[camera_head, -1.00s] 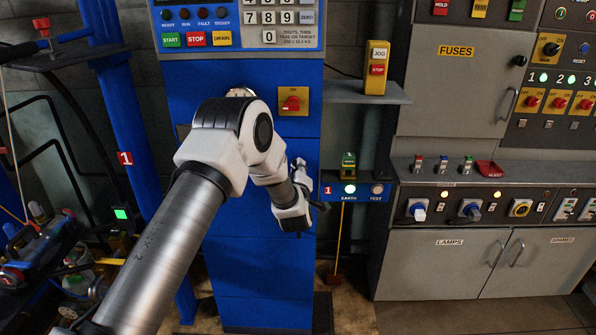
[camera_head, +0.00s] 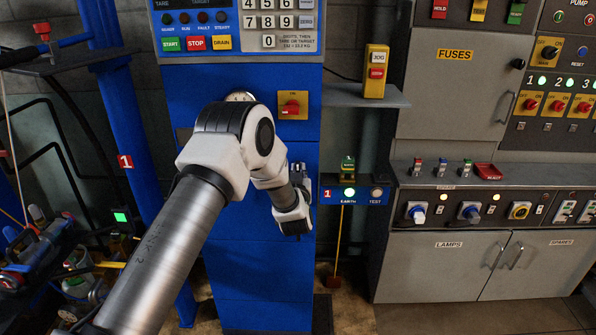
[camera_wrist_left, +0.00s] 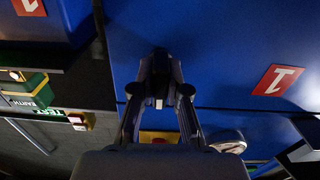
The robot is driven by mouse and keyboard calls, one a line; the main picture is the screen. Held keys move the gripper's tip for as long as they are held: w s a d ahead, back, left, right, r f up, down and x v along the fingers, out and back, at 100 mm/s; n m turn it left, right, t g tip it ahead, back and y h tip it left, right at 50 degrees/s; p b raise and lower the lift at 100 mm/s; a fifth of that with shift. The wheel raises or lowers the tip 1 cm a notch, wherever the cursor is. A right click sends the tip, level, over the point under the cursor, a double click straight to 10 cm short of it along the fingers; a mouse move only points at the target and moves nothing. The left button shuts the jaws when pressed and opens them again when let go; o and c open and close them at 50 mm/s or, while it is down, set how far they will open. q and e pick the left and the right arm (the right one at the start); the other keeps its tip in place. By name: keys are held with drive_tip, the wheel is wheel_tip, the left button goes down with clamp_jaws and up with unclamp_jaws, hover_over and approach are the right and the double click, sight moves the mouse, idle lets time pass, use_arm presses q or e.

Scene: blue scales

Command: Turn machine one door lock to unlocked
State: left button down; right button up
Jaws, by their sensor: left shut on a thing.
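Machine one is the blue cabinet (camera_head: 262,270) in the middle of the head view. My left arm crosses in front of it, and its wrist is at the cabinet's front, below the yellow plate with a red rotary switch (camera_head: 292,107). The fingertips are hidden behind my wrist there. In the left wrist view my left gripper (camera_wrist_left: 160,68) has its fingers drawn together on a small dark door lock (camera_wrist_left: 160,55) against the blue face. The lock is mostly covered, so its setting cannot be read. A red label with a 1 (camera_wrist_left: 276,80) is beside it. My right gripper is not in view.
A keypad panel (camera_head: 240,25) is above. A shelf with a yellow JOG/STOP box (camera_head: 376,72) and a small blue EARTH/TEST panel (camera_head: 355,193) stick out at the right. A blue post (camera_head: 125,150) stands at the left. Grey cabinets (camera_head: 450,265) fill the right.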

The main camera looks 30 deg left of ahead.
use_arm(q)
drive_tip(key=shift+m, duration=0.4)
drive_tip(key=c, duration=1.2)
unclamp_jaws()
drive_tip(key=shift+o, duration=0.2)
drive_tip(key=shift+s, duration=0.1)
drive_tip(key=v, duration=1.1)
drive_tip(key=shift+s+d, duration=0.3)
drive_tip(key=shift+d, duration=0.05)
